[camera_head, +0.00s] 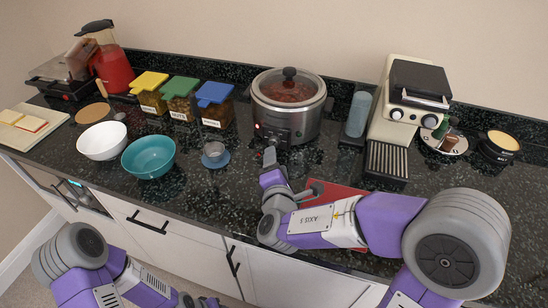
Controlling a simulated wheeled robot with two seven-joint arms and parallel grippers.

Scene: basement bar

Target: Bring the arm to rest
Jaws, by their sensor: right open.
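My right arm reaches in from the right over the dark counter (225,183). Its gripper (270,155) is open and empty, at the front left of the slow cooker (290,122), close to its base. I cannot tell whether it touches the cooker. The fingers look small and dark against the dark stone. My left arm is low at the left, in front of the cabinets. Its gripper (197,302) is at the bottom edge and partly cut off, so its jaws are unclear.
A grey-blue saucer with a small metal cup (214,152) stands left of my right gripper. A red board (335,190) lies partly under my right arm. Bowls (148,157), lidded containers (180,98), a blender (112,65) and a coffee machine (393,120) line the counter.

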